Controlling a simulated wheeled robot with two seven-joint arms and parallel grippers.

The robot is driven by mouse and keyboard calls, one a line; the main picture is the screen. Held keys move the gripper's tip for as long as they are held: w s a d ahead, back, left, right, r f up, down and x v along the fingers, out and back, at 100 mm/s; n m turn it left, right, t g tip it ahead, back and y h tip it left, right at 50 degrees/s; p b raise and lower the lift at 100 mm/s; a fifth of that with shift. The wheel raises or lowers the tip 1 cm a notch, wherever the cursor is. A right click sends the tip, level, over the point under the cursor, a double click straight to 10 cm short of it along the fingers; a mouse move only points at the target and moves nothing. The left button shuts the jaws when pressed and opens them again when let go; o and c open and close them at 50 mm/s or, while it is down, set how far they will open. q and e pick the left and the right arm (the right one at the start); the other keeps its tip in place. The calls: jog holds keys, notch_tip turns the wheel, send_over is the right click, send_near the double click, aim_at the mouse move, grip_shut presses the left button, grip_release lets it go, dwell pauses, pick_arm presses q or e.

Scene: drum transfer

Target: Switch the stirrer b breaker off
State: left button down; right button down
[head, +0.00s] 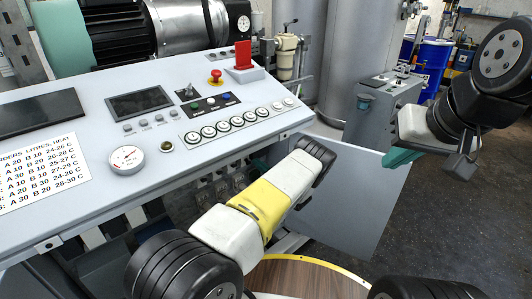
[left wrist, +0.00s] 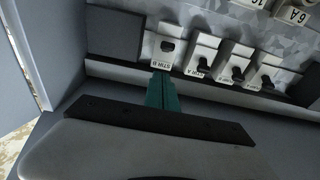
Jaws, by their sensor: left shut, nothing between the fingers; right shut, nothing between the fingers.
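The stirrer b breaker (left wrist: 168,47), a white block with a label that seems to read STIR B, sits at the left end of a breaker row in the left wrist view. Its dark toggle looks set differently from the neighbours' levers, which stick out toward the bottom of the picture. My left gripper's teal fingers (left wrist: 163,80) are shut and empty, tips at the breaker's lower edge by its label; I cannot tell whether they touch. My right gripper (head: 399,158) is shut and empty, off to the right.
Neighbouring breakers (left wrist: 235,68) stand close on the right. A dark block (left wrist: 112,33) is just left of stirrer b. The console (head: 75,110) with gauge and buttons overhangs the breaker area. An open grey door panel (head: 350,205) hangs at its right.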

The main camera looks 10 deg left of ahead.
pick_arm(q)
jog(key=s+d+f, duration=0.3)
jog(key=d+f, duration=0.1)
jog(key=f, duration=0.1)
jog(key=shift+f, duration=0.3)
jog(key=shift+d, duration=0.1)
